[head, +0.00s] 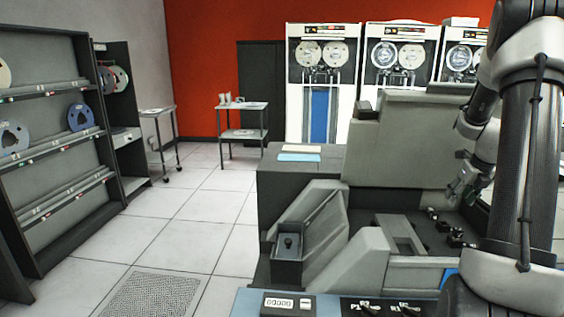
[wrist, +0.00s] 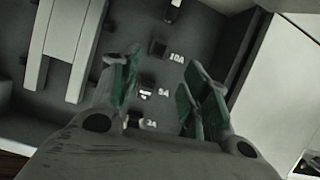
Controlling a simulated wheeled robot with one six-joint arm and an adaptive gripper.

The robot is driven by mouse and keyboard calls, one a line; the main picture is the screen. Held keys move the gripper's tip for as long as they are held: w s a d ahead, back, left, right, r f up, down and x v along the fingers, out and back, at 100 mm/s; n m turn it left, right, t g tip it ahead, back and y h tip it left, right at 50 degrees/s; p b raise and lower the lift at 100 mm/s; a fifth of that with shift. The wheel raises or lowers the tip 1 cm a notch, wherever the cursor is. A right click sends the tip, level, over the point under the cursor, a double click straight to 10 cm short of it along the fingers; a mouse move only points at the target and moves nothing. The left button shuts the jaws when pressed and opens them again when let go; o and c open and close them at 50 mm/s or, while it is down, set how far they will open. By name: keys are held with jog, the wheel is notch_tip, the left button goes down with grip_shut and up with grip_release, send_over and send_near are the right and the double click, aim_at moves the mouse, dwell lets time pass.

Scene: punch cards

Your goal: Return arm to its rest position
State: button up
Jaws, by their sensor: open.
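My arm (head: 528,140) stands at the right of the head view, in front of a grey card machine (head: 400,140). My gripper (head: 462,190) hangs from it above the machine's recessed panel, small and partly dark in that view. In the wrist view my gripper (wrist: 160,95) shows its green-padded fingers apart, with nothing between them. Below the fingers is the dark panel with small switches marked 10A (wrist: 158,48), 5A (wrist: 147,86) and 2A (wrist: 140,122). The fingers appear apart from the switches, though the exact gap is hard to tell.
The machine's sloped hopper (head: 310,225) and front control panel (head: 335,303) with a counter stand close below. Pale and blue cards (head: 299,157) lie on its left top. Tape cabinets (head: 318,90) stand behind, a reel rack (head: 55,130) at left. The tiled floor (head: 190,215) between is open.

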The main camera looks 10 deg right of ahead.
jog(key=s+a+n+g+y, duration=0.25)
jog(key=s+a+n, duration=0.6)
jog(key=n, duration=0.85)
jog(key=s+a+r+n+t, duration=0.1)
jog(key=s+a+r+n, duration=0.6)
jog(key=a+n, duration=0.3)
jog(key=s+a+r+n+t+h, duration=0.1)
jog(key=s+a+r+n, duration=0.7)
jog(key=s+a+n, duration=0.2)
jog(key=shift+s+a+r+n, duration=0.15)
jog(key=shift+s+a+n, duration=0.15)
jog(key=shift+a, duration=0.95)
jog(key=shift+h, duration=0.25)
jog(key=shift+c, duration=0.3)
